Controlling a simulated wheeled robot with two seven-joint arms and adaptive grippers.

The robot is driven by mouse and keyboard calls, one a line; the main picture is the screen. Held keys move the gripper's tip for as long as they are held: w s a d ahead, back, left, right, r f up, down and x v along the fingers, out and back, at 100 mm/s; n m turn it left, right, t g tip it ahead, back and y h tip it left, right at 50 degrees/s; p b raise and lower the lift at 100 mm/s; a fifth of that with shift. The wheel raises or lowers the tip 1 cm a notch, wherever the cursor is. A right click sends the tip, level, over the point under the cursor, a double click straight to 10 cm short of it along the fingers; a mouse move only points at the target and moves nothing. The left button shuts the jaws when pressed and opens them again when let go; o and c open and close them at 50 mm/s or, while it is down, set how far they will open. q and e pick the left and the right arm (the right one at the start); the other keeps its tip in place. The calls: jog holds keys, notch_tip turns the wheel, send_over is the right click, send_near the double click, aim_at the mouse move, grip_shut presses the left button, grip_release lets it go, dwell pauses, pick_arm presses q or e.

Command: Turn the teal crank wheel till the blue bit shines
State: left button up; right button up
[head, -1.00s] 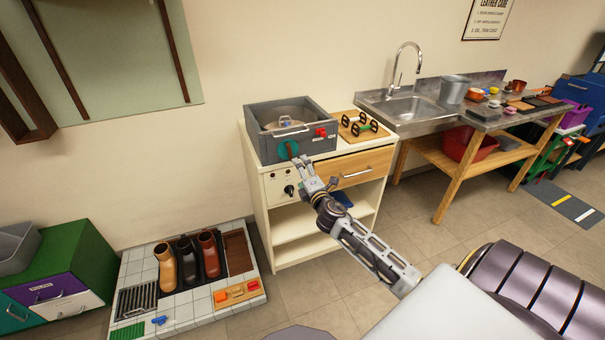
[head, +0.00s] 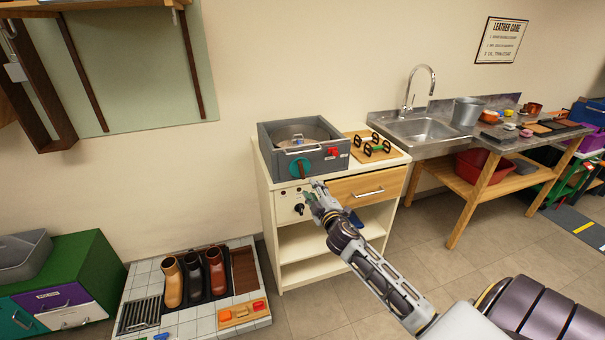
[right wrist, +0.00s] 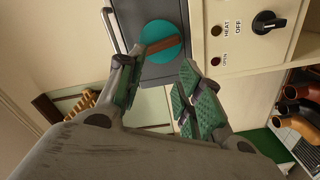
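The teal crank wheel (head: 297,169) is on the front of a grey box (head: 328,164) on the cream cabinet. It also shows in the right wrist view (right wrist: 165,55), with a brown handle bar (right wrist: 160,45) across it. A small bluish piece (head: 297,139) shows in the box's top; I cannot tell whether it shines. My right gripper (head: 314,187) is just below and right of the wheel in the head view. In the right wrist view its fingers (right wrist: 160,88) are apart with nothing between them, and the wheel is beyond them. My left gripper is out of view.
A black knob (right wrist: 268,22) pointing near OFF and small dark lamps (right wrist: 216,31) sit on the cabinet panel beside the wheel. A red button (head: 331,152) is on the box front. A wooden board with black-handled pieces (head: 370,147) stands right of the box. Boots (head: 194,276) stand at lower left.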

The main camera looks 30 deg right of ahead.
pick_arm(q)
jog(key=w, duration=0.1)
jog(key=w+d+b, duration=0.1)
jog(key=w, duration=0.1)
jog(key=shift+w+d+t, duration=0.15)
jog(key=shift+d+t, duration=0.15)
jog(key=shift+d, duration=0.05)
pick_arm(e)
jog(key=m, duration=0.7)
jog(key=s+m, duration=0.1)
jog(key=m, duration=0.2)
jog(key=shift+a+r, duration=0.1)
jog(key=shift+r, duration=0.2)
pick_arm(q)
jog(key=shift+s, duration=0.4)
pick_arm(e)
jog(key=shift+w, duration=0.1)
send_near(302, 171)
jog(key=shift+w, duration=0.55)
jog(key=shift+x, duration=2.9)
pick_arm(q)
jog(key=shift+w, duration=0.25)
pick_arm(e)
jog(key=shift+x, duration=1.35)
